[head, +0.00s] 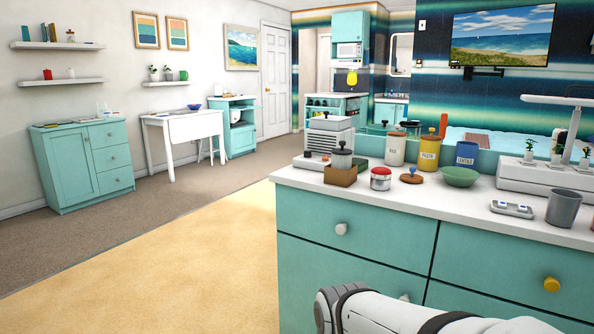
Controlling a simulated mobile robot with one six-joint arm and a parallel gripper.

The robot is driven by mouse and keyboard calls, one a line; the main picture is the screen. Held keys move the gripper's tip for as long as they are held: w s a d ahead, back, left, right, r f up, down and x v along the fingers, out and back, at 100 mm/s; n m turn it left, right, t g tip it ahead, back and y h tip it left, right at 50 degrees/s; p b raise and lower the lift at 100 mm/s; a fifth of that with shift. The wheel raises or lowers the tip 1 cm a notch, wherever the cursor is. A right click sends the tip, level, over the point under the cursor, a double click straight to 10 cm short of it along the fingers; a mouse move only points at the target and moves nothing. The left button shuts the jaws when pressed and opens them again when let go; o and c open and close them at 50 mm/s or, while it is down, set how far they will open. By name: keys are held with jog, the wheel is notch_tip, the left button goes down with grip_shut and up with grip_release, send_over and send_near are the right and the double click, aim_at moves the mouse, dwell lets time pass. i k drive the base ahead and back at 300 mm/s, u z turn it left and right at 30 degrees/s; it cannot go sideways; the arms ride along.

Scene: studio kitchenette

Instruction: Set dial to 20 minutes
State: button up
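No dial with readable minute marks can be made out in the head view. A small round white item with a red top (380,178) stands on the white counter (334,189); I cannot tell whether it is a timer or a jar. A white boxy appliance (331,137) with a slatted front stands further back on the counter; no dial shows clearly on it. A microwave (349,50) is small and far away in the back kitchen area. Part of my arm crosses the bottom edge, in front of the teal drawers. My gripper is not in view.
The counter also holds a brown box (340,176), canisters (430,153), a green bowl (460,177), a small tray (511,209) and a grey cup (564,208). Teal drawers (354,251) are below. The sandy rug (185,260) at left is clear.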

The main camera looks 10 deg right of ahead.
aim_at(379, 173)
jog(key=u, duration=0.6)
jog(key=k, duration=1)
jog(key=u, duration=0.65)
jog(key=i, duration=0.5)
jog(key=z, duration=1)
jog(key=i, duration=1.1)
jog(key=z, duration=0.7)
jog(key=i, duration=0.35)
jog(key=z, duration=0.35)
jog(key=k, duration=0.7)
jog(key=z, duration=0.2)
jog(key=i, duration=0.65)
jog(key=u, duration=0.25)
jog(key=k, duration=0.1)
jog(key=z, duration=0.1)
